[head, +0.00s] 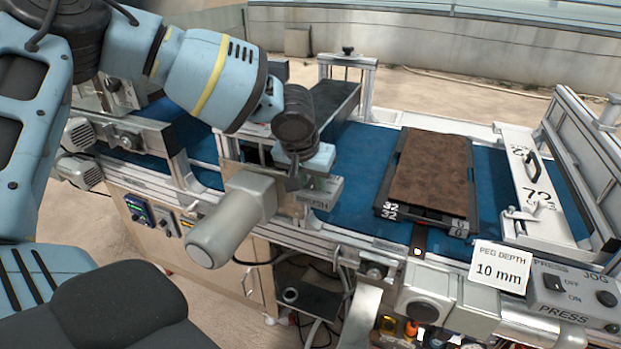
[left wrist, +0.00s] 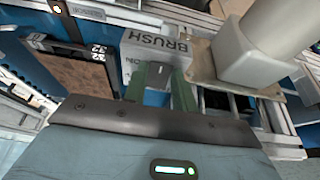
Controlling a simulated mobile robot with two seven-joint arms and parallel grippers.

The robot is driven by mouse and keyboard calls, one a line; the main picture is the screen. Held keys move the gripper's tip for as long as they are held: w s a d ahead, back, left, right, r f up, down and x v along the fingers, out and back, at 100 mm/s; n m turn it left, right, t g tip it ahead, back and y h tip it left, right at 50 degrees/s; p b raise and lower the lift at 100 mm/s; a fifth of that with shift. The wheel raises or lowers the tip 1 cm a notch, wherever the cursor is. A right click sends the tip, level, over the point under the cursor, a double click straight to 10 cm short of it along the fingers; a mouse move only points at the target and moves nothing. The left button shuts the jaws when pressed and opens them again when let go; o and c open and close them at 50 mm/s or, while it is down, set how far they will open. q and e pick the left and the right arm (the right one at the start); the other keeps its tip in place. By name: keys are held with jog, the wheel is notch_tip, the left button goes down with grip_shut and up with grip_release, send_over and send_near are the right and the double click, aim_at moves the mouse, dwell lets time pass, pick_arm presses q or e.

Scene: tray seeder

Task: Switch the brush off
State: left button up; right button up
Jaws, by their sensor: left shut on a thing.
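The brush switch box (head: 325,191) is a small grey box marked BRUSH on the near rail of the blue conveyor. It shows larger in the left wrist view (left wrist: 146,44), label upside down. My left gripper (head: 298,182) reaches down to it from the upper left. In the left wrist view its two greenish fingers (left wrist: 160,88) stand on either side of the small switch lever (left wrist: 160,70) on the box face, shut on it. The fingers hide part of the lever, and I cannot tell its on or off position. My right gripper is not in view.
A grey cylindrical motor (head: 232,220) juts out just left of the switch box. A soil-filled tray (head: 433,172) lies on the blue belt (head: 365,150) to the right. The press panel (head: 570,292) with a PEG DEPTH 10 mm card (head: 499,270) is at lower right.

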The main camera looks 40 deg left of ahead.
pick_arm(q)
jog(key=shift+w+a+g+b, duration=0.15)
jog(key=shift+w+g+b, duration=0.3)
jog(key=shift+g+b, duration=0.45)
jog(key=shift+w+g+h+b, duration=0.2)
jog(key=shift+g+h+b, duration=0.2)
jog(key=shift+g+b, duration=0.3)
jog(key=shift+w+r+g+b, duration=0.1)
jog(key=shift+r+g+b, duration=0.1)
jog(key=shift+g+b, duration=0.4)
jog(key=shift+r, duration=0.1)
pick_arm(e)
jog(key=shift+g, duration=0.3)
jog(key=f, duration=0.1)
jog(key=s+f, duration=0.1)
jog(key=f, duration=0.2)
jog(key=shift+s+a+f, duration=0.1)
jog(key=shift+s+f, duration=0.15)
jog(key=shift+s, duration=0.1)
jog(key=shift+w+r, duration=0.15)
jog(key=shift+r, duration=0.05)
pick_arm(q)
jog(key=o, duration=1)
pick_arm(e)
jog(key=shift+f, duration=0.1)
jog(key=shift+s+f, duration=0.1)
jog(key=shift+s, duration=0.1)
